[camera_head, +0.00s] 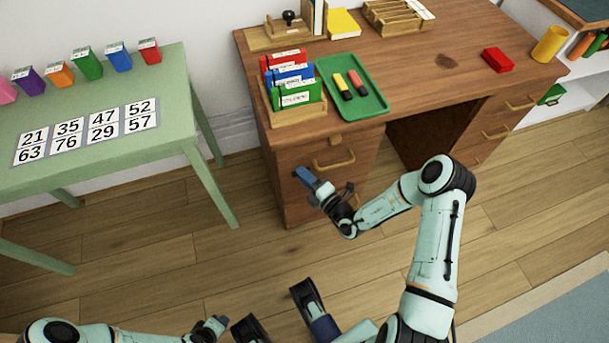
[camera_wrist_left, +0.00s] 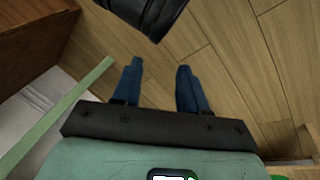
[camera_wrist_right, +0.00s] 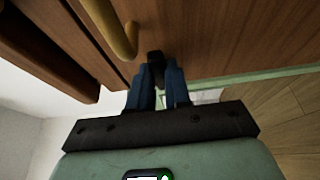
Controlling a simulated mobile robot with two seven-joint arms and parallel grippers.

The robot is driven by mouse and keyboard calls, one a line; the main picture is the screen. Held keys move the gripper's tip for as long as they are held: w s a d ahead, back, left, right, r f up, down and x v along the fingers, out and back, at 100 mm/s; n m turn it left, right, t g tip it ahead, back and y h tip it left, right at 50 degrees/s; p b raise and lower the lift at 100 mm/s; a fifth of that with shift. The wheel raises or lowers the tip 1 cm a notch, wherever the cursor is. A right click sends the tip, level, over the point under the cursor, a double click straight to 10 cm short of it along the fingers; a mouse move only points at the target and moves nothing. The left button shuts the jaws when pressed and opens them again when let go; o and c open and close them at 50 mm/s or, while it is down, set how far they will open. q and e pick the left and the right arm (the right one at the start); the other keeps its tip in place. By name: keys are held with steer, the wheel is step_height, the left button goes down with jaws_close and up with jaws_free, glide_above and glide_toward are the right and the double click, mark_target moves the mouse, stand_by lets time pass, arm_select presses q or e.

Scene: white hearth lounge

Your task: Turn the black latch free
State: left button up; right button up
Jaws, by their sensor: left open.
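The black latch (camera_wrist_right: 155,57) shows in the right wrist view as a small dark piece on the wooden desk front, below the brass drawer handle (camera_wrist_right: 125,40). My right gripper (camera_wrist_right: 159,72) is at the latch, with its blue fingers close together on either side of it; they hide part of it. In the head view my right gripper (camera_head: 306,178) is at the left front of the wooden desk (camera_head: 440,75) and hides the latch there. My left gripper (camera_wrist_left: 158,66) is open and empty above the floor, low in the head view (camera_head: 212,326).
The desk holds a file rack (camera_head: 292,117), a green tray (camera_head: 372,103) with markers, a red block (camera_head: 498,59) and a yellow cup (camera_head: 551,44). A green table (camera_head: 100,140) with number cards stands at the left. Wooden floor (camera_head: 150,250) lies open in front.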

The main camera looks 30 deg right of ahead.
jaws_close()
arm_select(q)
steer(key=s+d+r+g+h+p, duration=0.2)
steer(key=s+d+r+g+p, duration=0.2)
steer(key=s+r+p, duration=0.8)
steer(key=w+r+p, duration=0.7)
steer(key=r+p, duration=0.4)
steer(key=r, duration=0.1)
steer(key=shift+w+r+m+t, duration=0.2)
steer(key=shift+r+m+t, duration=0.2)
arm_select(e)
steer(key=shift+w+a+r+n+g+h, duration=0.15)
steer(key=shift+n+g+h, duration=0.75)
steer(key=shift+n, duration=1.35)
steer(key=shift+a+r+n+g+h, duration=0.1)
steer(key=shift+n+g+h, duration=0.8)
steer(key=shift+n, duration=1.4)
steer(key=shift+w+a+r+n+g+h, duration=0.15)
steer(key=shift+n+g+h, duration=0.35)
steer(key=shift+n+h, duration=1.25)
arm_select(q)
steer(key=shift+d, duration=0.1)
arm_select(e)
steer(key=shift+s+d+n+y, duration=0.1)
steer(key=shift+s+n+y, duration=0.05)
steer(key=shift+n+y, duration=0.4)
steer(key=o, duration=0.7)
jaws_free()
steer(key=shift+c, duration=0.2)
